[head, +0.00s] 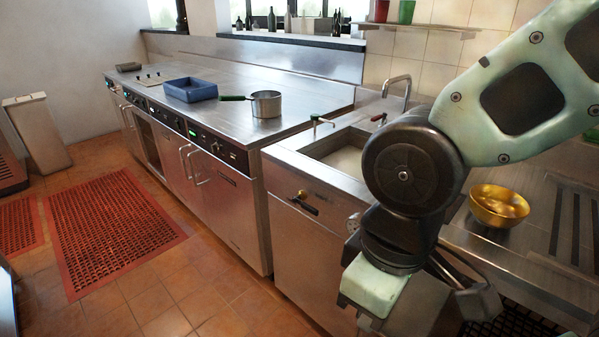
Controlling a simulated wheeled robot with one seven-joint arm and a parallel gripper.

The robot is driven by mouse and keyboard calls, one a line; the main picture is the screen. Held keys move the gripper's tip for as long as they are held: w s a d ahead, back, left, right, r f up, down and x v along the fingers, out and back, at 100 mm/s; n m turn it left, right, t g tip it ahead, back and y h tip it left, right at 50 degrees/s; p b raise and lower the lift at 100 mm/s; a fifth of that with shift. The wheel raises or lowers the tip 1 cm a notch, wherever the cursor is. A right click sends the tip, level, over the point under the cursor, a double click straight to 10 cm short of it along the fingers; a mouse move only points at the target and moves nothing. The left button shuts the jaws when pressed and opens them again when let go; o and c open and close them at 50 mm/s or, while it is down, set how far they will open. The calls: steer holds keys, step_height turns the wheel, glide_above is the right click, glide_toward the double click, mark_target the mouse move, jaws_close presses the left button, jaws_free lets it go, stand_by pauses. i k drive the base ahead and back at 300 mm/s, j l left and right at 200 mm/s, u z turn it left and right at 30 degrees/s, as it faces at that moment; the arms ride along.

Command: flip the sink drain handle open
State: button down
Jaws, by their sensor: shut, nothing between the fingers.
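The sink drain handle (304,203) is a small black lever with a brass-coloured mount on the steel front panel below the sink (346,150). It lies at a slant, with its dark end towards the lower right. My gripper (418,298) is at the lower middle right, in front of the sink unit and to the right of the handle, apart from it in the picture. It is shut and empty. Its fingertips are hard to make out. My arm hides the right part of the sink and its front.
A faucet (398,88) and small taps (320,122) stand behind the sink. A pot (266,104) and a blue tray (190,89) sit on the left counter. A golden bowl (498,206) is on the right.

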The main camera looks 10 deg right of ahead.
mark_target(309, 208)
steer(key=i+j, duration=0.1)
steer(key=i, duration=0.35)
steer(key=i+j+z, duration=0.1)
steer(key=i, duration=0.4)
